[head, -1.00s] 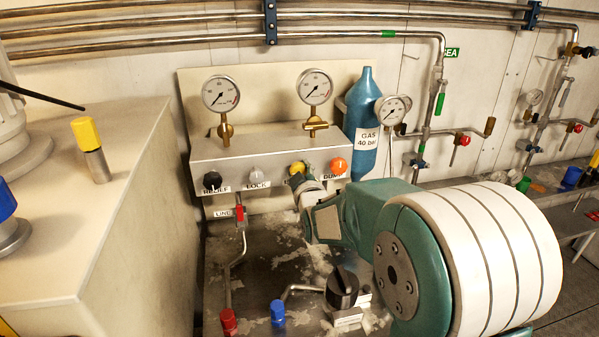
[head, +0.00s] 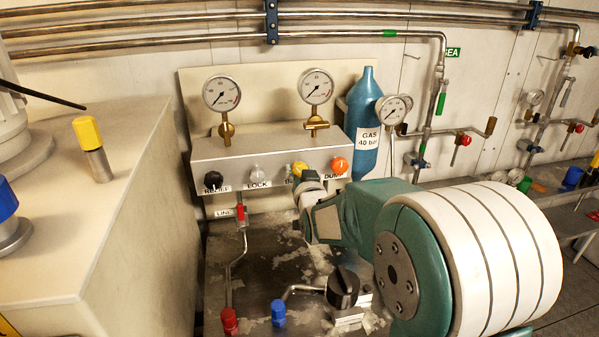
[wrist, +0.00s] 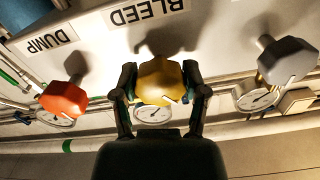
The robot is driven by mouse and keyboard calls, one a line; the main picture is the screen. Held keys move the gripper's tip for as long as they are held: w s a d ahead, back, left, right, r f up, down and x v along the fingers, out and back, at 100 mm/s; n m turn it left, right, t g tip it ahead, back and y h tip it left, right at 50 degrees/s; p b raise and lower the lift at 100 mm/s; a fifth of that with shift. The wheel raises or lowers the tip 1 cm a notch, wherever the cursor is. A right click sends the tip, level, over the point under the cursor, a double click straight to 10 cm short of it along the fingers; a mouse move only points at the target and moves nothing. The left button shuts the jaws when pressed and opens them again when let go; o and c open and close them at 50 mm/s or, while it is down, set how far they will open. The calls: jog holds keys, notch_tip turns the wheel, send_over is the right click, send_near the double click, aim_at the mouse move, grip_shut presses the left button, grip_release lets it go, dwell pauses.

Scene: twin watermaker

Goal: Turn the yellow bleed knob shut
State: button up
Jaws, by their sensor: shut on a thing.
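The yellow bleed knob (head: 299,167) is on the front of the grey panel box, partly hidden by my gripper (head: 301,178). In the wrist view my gripper (wrist: 160,80) has one finger on each side of the yellow knob (wrist: 158,84), shut on it. The BLEED label (wrist: 146,12) shows upside down beside the knob. In the head view most of that label is hidden behind my gripper. A pale mark and a thin dark line show on the knob's edge in the wrist view.
The orange DUMP knob (head: 339,164) is close on the right, and the grey LOCK knob (head: 257,172) and black RELIEF knob (head: 213,180) are on the left. Two gauges (head: 315,86) stand above the box. A blue gas bottle (head: 366,115) is beside it.

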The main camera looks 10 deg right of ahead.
jog(key=m, duration=0.6)
jog(key=shift+r+m, duration=0.1)
jog(key=shift+m, duration=0.2)
dwell(0.4)
jog(key=o, duration=1.1)
jog(key=shift+o, duration=0.2)
jog(key=s, duration=1.2)
